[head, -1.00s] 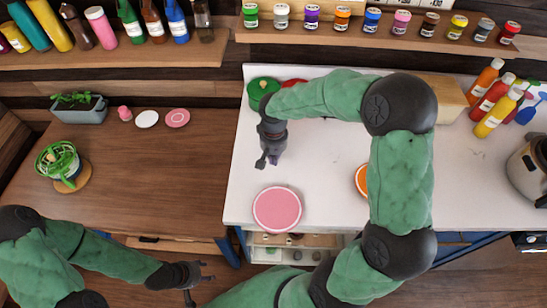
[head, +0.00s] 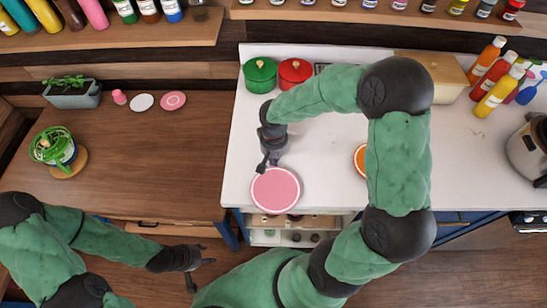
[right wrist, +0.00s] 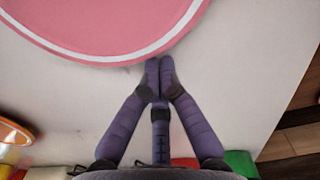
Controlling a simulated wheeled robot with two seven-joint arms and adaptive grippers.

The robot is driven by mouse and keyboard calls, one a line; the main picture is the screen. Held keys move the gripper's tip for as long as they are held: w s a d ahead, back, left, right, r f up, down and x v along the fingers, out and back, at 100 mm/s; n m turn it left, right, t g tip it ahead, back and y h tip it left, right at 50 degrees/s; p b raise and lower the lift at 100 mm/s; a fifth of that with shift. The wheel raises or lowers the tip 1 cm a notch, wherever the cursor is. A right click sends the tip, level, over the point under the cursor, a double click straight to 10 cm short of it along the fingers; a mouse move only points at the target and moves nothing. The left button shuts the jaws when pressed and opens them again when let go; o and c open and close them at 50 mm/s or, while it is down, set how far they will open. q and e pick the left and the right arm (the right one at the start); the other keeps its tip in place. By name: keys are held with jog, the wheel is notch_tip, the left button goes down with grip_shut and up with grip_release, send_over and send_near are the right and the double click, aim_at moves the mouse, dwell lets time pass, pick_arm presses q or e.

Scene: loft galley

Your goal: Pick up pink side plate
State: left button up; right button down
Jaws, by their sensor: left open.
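A large pink plate with a white rim (head: 275,190) lies flat near the front edge of the white counter; part of it fills the top left of the right wrist view (right wrist: 100,25). A smaller pink plate (head: 172,100) lies on the brown counter at left. My right gripper (head: 267,163) is over the white counter at the large plate's far edge. In the right wrist view its purple fingertips (right wrist: 160,70) are together with nothing between them, just off the rim; I cannot tell whether they touch it. My left gripper (head: 198,268) is open and empty in front of the brown counter.
Green (head: 260,75) and red (head: 295,73) pots stand behind my right gripper. An orange plate (head: 360,160) is partly hidden by my right arm. Bottles (head: 492,92) stand at right. A white plate (head: 143,102) lies beside the small pink one.

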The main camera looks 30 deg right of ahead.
jog(key=shift+s+a+b, duration=0.3)
jog(key=shift+s+b, duration=0.05)
jog(key=shift+s, duration=0.55)
jog(key=shift+r, duration=0.1)
